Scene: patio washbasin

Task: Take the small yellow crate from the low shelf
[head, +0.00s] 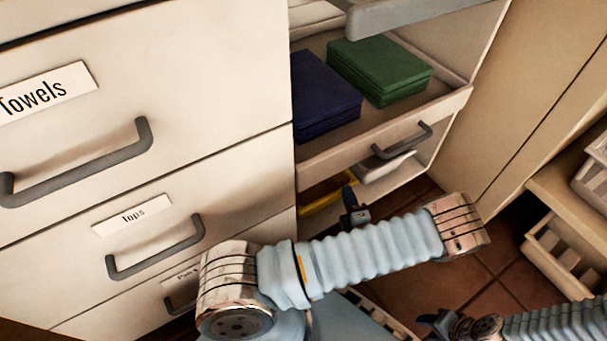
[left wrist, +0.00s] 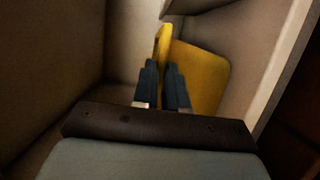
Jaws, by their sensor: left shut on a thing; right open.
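The small yellow crate (head: 322,194) shows in the head view on the low shelf under the drawer, partly hidden by the cabinet front and my left arm. In the left wrist view the yellow crate (left wrist: 203,72) shows a thin rim edge and a broad wall. My left gripper (left wrist: 162,66) is shut on that rim edge, with a finger on each side. In the head view my left gripper (head: 350,194) is small and dark at the shelf opening. My right gripper (head: 432,321) is open at the bottom right, apart from the crate.
An open drawer (head: 461,99) with blue cloths (head: 325,92) and green cloths (head: 380,70) sits above the low shelf. Labelled closed drawers (head: 150,90) stand left. A light slatted crate (head: 562,256) is at right. Brown tiled floor (head: 400,290) lies below.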

